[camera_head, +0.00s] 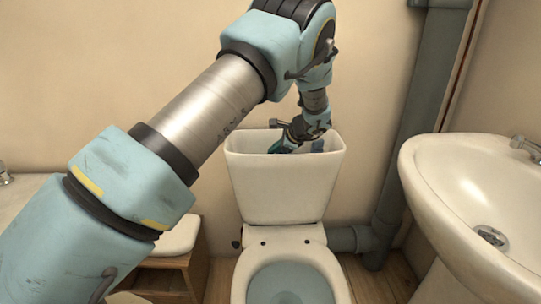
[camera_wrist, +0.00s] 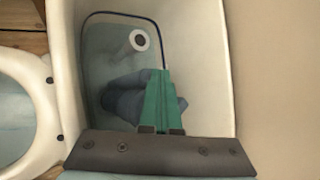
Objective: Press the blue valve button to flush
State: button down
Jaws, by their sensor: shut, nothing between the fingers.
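The white cistern (camera_head: 285,185) stands open without a lid, and my gripper (camera_head: 283,147) reaches into its mouth from above. The cistern also shows in the wrist view (camera_wrist: 205,30). There my gripper's green fingers (camera_wrist: 163,72) are pressed together, with nothing between them. A rounded blue-grey part (camera_wrist: 128,97) lies just left of the fingers inside the cistern and is partly hidden by them. I cannot tell whether it is the blue valve button, or whether the fingers touch it. A blue part (camera_head: 318,146) also shows inside, beside my gripper.
Inside the cistern are a white ring with a dark centre (camera_wrist: 139,40) and a thin dark bent tube (camera_wrist: 115,13). The toilet bowl (camera_head: 290,262) is in front. A sink (camera_head: 450,170) is at the right, a grey pipe (camera_head: 412,110) behind it. A wooden cabinet (camera_head: 165,275) is at left.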

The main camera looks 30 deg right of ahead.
jog(key=shift+r, duration=0.1)
jog(key=shift+r+p, duration=0.65)
jog(key=shift+r, duration=0.2)
notch_tip(320, 180, up, 5)
jog(key=p, duration=0.3)
dwell(0.8)
